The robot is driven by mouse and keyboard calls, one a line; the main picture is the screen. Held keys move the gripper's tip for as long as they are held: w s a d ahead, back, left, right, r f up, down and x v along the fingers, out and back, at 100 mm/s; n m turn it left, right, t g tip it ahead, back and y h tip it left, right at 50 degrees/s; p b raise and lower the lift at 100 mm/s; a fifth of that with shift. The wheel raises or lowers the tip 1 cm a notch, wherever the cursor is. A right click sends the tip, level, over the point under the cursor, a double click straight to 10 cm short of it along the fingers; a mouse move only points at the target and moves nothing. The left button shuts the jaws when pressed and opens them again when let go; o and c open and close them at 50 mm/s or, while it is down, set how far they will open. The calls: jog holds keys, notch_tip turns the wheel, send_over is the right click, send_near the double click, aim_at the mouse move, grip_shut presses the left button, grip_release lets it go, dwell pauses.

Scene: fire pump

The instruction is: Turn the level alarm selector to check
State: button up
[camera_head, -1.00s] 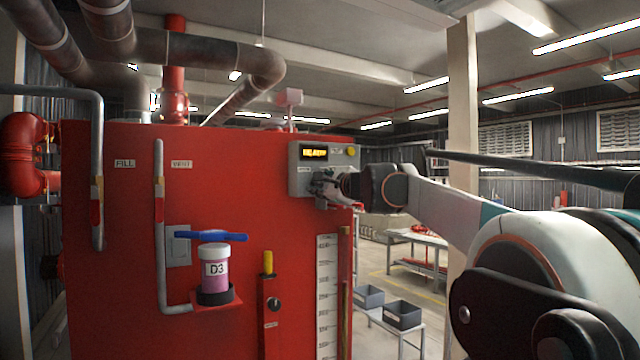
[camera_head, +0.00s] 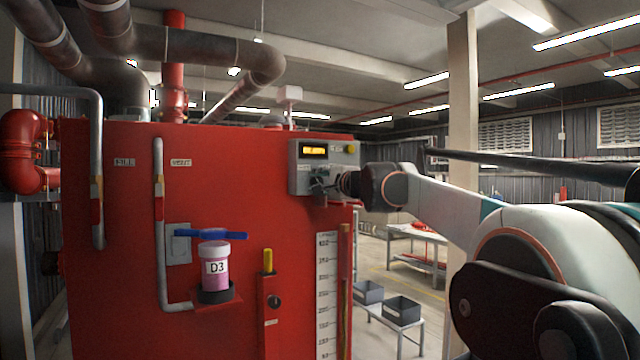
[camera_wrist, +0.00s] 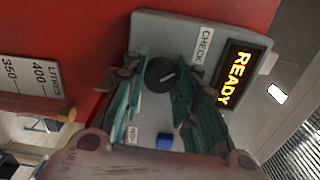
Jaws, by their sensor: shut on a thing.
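The grey alarm box (camera_head: 299,178) is mounted at the upper right of the red tank. In the wrist view, the box (camera_wrist: 150,28) has a dark round selector knob (camera_wrist: 160,74) with a light pointer mark. A CHECK label (camera_wrist: 203,46) is beside the knob, and an amber display (camera_wrist: 236,78) reads READY. My gripper (camera_wrist: 159,78) has its teal fingers on either side of the knob, shut on it. In the head view my gripper (camera_head: 326,183) is at the box's lower front and hides the knob there.
A blue button (camera_wrist: 164,141) and a small label (camera_wrist: 132,133) are between my fingers, below the knob. A yellow button (camera_head: 350,149) is at the box's upper right. A D3 jar (camera_head: 215,268) and a yellow-handled lever (camera_head: 268,262) are lower on the tank.

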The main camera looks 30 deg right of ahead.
jog(key=shift+f, duration=0.1)
jog(key=o, duration=1)
jog(key=shift+o, duration=0.2)
jog(key=s, duration=0.7)
jog(key=shift+s, duration=0.3)
jog(key=shift+d, duration=0.1)
